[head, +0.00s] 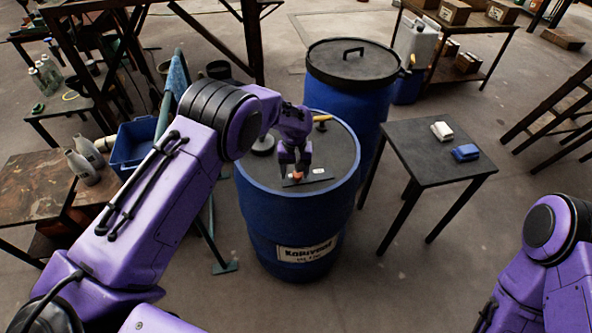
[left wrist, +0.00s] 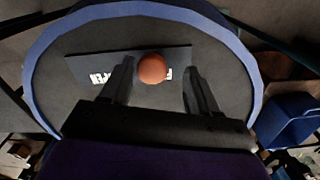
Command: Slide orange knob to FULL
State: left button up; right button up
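The orange knob (left wrist: 152,69) sits on a dark plate (left wrist: 98,62) on top of the blue vat (head: 278,217). White lettering shows on the plate on both sides of the knob, partly hidden and too unclear to read fully. In the head view the knob (head: 298,175) is small and just below my left gripper (head: 294,166). In the left wrist view my left gripper (left wrist: 158,82) is open, with one finger on each side of the knob and visible gaps between. My right arm shows at the lower right of the head view, but its fingers are not visible.
A second blue vat (head: 370,105) with a black lid and handle stands behind. A dark table (head: 420,140) at right carries a white block (head: 442,131) and a blue block (head: 466,153).

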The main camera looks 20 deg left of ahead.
aim_at(295, 174)
pick_arm(q)
jog(key=shift+d, duration=0.15)
jog(key=shift+w+d+r, duration=0.1)
jog(key=shift+r, duration=0.25)
notch_tip(295, 174, up, 10)
jog(key=b, duration=0.2)
jog(key=shift+a, duration=0.2)
jog(key=shift+f, duration=0.2)
